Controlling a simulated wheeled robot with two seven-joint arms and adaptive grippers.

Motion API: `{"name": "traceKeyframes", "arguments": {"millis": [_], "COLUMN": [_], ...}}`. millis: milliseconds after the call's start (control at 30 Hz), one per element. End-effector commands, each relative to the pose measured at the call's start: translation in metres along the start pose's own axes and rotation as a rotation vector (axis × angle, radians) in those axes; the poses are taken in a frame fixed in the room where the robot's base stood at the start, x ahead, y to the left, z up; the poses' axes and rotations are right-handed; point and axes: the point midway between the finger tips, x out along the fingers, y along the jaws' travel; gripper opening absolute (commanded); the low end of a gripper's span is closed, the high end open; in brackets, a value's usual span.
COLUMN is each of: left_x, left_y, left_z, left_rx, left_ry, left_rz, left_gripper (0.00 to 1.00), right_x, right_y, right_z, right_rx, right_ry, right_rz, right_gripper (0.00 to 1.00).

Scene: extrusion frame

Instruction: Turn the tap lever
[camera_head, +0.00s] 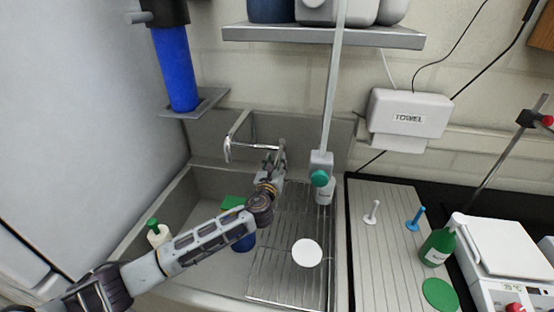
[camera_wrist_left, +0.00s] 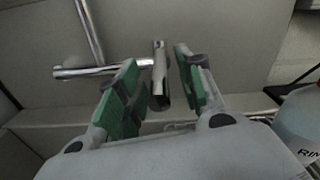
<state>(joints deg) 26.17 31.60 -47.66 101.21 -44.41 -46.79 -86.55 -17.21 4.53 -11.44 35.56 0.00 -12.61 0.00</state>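The chrome tap (camera_head: 255,147) stands at the back of the sink, its spout reaching out to the left. In the left wrist view a chrome lever-like piece (camera_wrist_left: 160,72) stands upright, with the horizontal spout tube (camera_wrist_left: 88,71) to its left. My left gripper (camera_head: 277,160) is at the right end of the tap. In the left wrist view its green-padded fingers (camera_wrist_left: 158,88) are open on either side of the upright piece, with visible gaps. In the head view the gripper partly hides that end of the tap. My right gripper is out of view.
A wire rack (camera_head: 262,272) with a white disc (camera_head: 306,253) lies in the sink (camera_head: 205,172). A shelf (camera_head: 325,36) hangs above.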

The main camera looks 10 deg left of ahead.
Motion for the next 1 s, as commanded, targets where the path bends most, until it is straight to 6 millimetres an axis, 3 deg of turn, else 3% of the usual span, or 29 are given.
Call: {"name": "traceKeyframes", "arguments": {"millis": [300, 667, 933, 1000], "left_x": [0.018, 0.020, 0.020, 0.020], "left_y": [0.000, 0.000, 0.000, 0.000], "left_z": [0.000, 0.000, 0.000, 0.000], "left_rx": [0.000, 0.000, 0.000, 0.000], "left_ry": [0.001, 0.001, 0.001, 0.000], "left_rz": [0.000, 0.000, 0.000, 0.000], "left_gripper": [0.37, 0.37, 0.04, 0.00], "right_x": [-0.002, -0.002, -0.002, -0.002], "right_y": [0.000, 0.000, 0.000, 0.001], "right_z": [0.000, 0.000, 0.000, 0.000], "right_rx": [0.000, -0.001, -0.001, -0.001], "right_ry": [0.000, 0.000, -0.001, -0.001], "right_rz": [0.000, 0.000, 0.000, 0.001], "right_gripper": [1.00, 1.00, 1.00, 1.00]}}
